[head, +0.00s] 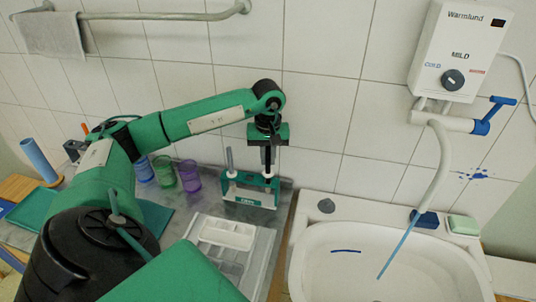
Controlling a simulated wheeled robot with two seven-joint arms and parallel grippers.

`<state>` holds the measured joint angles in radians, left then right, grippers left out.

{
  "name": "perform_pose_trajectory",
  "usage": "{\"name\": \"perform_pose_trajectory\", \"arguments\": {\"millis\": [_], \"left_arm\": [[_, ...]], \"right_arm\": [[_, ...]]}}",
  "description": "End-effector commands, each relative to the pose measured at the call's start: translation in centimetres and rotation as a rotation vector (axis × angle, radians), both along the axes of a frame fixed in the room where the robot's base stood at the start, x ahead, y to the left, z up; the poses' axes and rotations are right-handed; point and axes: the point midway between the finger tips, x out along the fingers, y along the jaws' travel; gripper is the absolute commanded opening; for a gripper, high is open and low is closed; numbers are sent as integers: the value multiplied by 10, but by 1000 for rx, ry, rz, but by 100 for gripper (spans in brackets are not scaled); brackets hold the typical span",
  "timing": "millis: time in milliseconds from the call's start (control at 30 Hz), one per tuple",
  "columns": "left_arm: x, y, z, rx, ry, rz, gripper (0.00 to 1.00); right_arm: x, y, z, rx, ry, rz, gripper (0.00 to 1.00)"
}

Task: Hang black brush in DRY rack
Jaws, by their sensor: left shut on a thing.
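The rack (242,193), green with a white label too small to read surely, stands on the grey counter against the tiled wall. A grey brush handle (229,158) stands upright at its left side. My left gripper (268,160) points down over the right part of the rack and is shut on a thin dark thing, which looks like the black brush. The brush is mostly hidden by the gripper, and I cannot tell whether it touches the rack. My right gripper is not in view.
Blue, green and purple cups (188,176) stand left of the rack. A white compartment tray (228,233) lies in front. The sink (330,235), with a hose from the water heater (458,50), is to the right. A towel rail (165,15) is above.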

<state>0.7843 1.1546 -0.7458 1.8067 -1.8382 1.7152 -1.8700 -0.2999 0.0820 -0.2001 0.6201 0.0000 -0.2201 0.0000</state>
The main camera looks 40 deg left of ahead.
Motion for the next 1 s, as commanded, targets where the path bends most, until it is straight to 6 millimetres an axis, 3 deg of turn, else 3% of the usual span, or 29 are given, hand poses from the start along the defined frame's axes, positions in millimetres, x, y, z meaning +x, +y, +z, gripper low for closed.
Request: {"name": "perform_pose_trajectory", "arguments": {"millis": [633,1000], "left_arm": [[0,0,-24,0,0,0,0],[0,0,-26,0,0,0,0]], "right_arm": [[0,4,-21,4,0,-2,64],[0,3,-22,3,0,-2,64]]}}
